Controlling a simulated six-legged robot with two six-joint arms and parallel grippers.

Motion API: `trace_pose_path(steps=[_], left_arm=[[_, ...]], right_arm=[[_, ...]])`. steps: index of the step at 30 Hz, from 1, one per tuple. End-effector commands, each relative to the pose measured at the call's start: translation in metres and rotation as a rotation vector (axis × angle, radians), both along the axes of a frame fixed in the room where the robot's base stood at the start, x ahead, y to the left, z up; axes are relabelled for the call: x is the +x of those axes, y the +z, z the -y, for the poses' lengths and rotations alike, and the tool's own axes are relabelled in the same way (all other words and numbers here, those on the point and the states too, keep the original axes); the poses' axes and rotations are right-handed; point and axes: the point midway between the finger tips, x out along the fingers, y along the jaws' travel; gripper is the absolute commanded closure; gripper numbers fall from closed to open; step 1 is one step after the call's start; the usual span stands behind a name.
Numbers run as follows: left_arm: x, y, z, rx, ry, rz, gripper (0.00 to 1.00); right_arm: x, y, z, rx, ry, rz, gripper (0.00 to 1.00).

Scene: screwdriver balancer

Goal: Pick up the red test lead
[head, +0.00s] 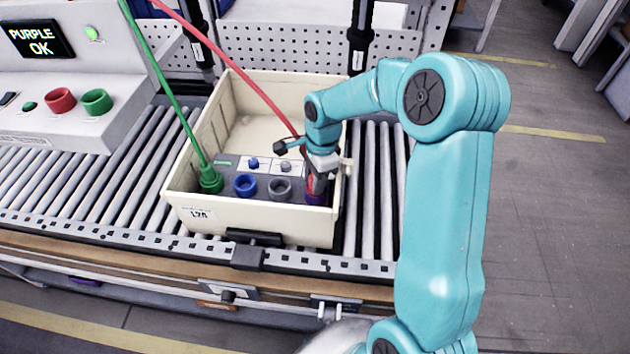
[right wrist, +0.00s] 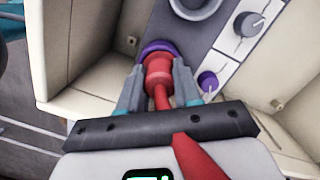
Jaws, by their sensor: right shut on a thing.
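The red test lead (head: 235,72) comes down from the top of the head view as a red cable to my right gripper (head: 318,186). In the right wrist view its red plug (right wrist: 158,68) sits between the fingers of my right gripper (right wrist: 158,88), which is shut on it. The plug's tip is at the purple socket (right wrist: 152,47), apparently in it; the exact depth is hidden. In the head view the purple socket (head: 315,199) is at the right end of the socket row, partly covered by the gripper. My left gripper is not in view.
The cream tote (head: 255,227) stands on a roller conveyor (head: 378,190). It holds a blue socket (head: 245,184), a grey socket (head: 280,188) and a green plug (head: 211,181) with a green cable (head: 160,75). A display (head: 40,39) at left reads "PURPLE OK".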

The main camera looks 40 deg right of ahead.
Motion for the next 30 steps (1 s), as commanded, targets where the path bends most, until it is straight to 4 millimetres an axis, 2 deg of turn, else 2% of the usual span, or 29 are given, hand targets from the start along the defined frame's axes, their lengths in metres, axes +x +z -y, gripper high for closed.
trace_pose_path(steps=[5, 8, 21, 27, 30], left_arm=[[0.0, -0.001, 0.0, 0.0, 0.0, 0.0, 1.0], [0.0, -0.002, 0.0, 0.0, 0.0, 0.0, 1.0], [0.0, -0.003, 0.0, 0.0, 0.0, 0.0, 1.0], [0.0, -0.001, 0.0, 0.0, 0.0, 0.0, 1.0], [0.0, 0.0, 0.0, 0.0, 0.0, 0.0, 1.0]], right_arm=[[0.001, 0.013, 0.0, -0.001, 0.0, 0.002, 1.0], [0.001, 0.029, 0.0, -0.002, -0.001, 0.005, 1.0], [0.001, 0.137, 0.0, -0.002, 0.0, 0.006, 1.0], [0.0, 0.174, 0.0, -0.001, 0.001, 0.003, 1.0], [0.0, 0.186, 0.0, -0.001, 0.001, 0.003, 1.0]])
